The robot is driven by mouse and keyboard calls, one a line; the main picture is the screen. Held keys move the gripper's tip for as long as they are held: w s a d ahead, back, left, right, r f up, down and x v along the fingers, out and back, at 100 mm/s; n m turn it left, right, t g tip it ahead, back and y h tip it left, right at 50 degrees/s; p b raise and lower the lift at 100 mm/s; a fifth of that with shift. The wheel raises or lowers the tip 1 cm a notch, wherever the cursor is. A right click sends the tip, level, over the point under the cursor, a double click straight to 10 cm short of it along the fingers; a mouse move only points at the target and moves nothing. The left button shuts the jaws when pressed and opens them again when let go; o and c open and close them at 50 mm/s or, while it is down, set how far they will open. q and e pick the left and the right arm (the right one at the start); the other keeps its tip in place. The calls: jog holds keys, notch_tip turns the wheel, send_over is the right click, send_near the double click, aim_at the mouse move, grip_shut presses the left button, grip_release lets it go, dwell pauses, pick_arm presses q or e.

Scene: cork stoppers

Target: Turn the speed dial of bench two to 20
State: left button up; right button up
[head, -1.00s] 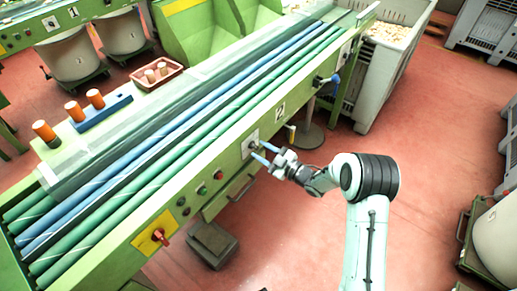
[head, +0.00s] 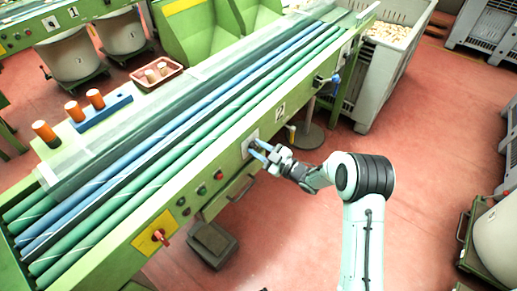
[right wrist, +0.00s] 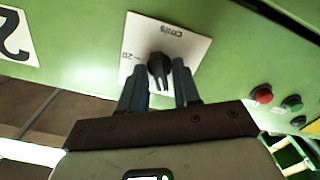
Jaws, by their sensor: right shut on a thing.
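The speed dial (right wrist: 157,66) is a small black knob on a white square plate (right wrist: 180,45) on bench two's green front. In the right wrist view the plate's print reads "cm/s" upside down at the top and "20" with a tick at the left. I cannot clearly tell which mark the knob points to. My right gripper (right wrist: 159,72) is shut on the dial, one blue-grey finger on each side. In the head view this gripper (head: 255,148) meets the plate (head: 249,142) and partly hides it. My left gripper is out of view.
The sign "2" (head: 280,110) is up and right of the dial. Red and green buttons (head: 202,190) and a red switch on a yellow plate (head: 155,233) lie lower left. A blue-handled lever (head: 333,79) is further right. The red floor (head: 300,230) in front is mostly clear.

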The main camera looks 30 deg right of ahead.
jog(key=m, duration=0.2)
jog(key=shift+m, duration=0.3)
jog(key=m, duration=0.2)
jog(key=shift+d+m, duration=0.1)
jog(key=shift+m, duration=0.3)
jog(key=m+p, duration=0.1)
jog(key=m, duration=0.4)
jog(key=shift+p, duration=0.3)
jog(key=m+p, duration=0.2)
jog(key=m, duration=0.4)
jog(key=shift+f+m, duration=0.1)
jog(key=shift+m, duration=0.3)
jog(key=m+p, duration=0.1)
jog(key=m, duration=0.2)
jog(key=shift+d+p, duration=0.1)
jog(key=shift+p, duration=0.25)
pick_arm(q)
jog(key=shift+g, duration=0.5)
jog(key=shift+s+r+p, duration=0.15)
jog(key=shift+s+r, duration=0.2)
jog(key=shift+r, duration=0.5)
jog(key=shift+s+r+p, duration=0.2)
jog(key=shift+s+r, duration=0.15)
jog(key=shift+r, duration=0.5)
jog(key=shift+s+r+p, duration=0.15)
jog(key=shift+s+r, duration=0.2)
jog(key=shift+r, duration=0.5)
pick_arm(e)
jog(key=shift+f+m, duration=0.1)
jog(key=shift+m, duration=1.5)
